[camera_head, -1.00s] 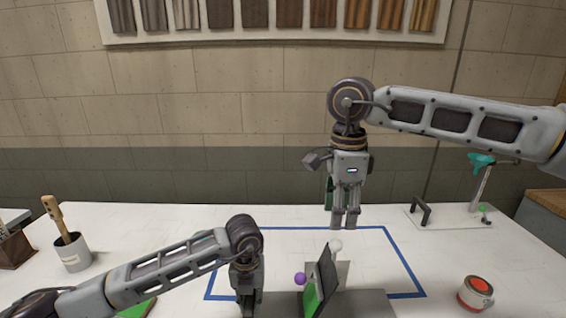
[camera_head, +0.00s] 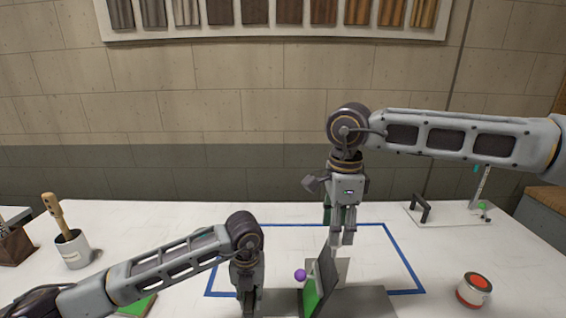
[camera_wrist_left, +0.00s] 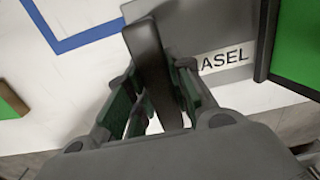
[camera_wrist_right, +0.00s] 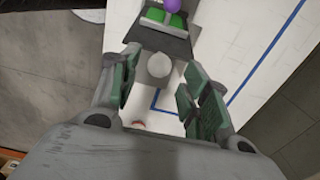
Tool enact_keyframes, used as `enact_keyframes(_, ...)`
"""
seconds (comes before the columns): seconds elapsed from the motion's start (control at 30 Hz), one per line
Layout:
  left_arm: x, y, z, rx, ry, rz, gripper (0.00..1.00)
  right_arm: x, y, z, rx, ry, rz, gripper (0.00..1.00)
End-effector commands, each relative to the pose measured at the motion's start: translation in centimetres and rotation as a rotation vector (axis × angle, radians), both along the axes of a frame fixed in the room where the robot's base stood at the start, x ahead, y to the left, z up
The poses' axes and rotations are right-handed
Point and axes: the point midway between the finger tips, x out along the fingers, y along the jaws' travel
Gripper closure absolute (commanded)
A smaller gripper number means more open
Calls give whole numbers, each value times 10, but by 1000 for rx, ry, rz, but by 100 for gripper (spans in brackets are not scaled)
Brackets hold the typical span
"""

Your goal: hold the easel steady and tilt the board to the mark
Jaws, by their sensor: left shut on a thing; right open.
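The easel has a grey base (camera_head: 370,303) and a tilted board (camera_head: 318,287) with a green face and dark back. Its label, partly hidden, reads "ASEL" in the left wrist view (camera_wrist_left: 223,60). My left gripper (camera_head: 248,300) is shut on a dark upright bar (camera_wrist_left: 152,60) on the base. A purple ball (camera_head: 300,275) shows beside the board. My right gripper (camera_head: 342,240) is open above the board's top edge. In the right wrist view, a pale round knob (camera_wrist_right: 158,65) lies between its spread fingers, with the green board (camera_wrist_right: 155,16) beyond. I cannot tell whether the fingers touch the knob.
Blue tape (camera_head: 405,265) outlines an area around the easel. A red-topped paint can (camera_head: 474,291) stands at the right. A cup with a brush (camera_head: 72,250) stands at the left. A plate with a dark handle (camera_head: 440,217) lies at the back right.

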Motion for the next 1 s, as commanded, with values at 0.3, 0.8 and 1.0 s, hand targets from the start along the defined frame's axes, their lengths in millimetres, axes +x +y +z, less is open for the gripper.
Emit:
enact_keyframes(0.3,0,0,0,0,0,0,100,0,0,-30,0,2,-1,54)
enact_keyframes(0.8,0,0,0,0,0,0,100,0,0,-51,0,-1,1,54)
enact_keyframes(1.0,0,0,0,0,0,0,100,0,0,-51,0,-1,1,54)
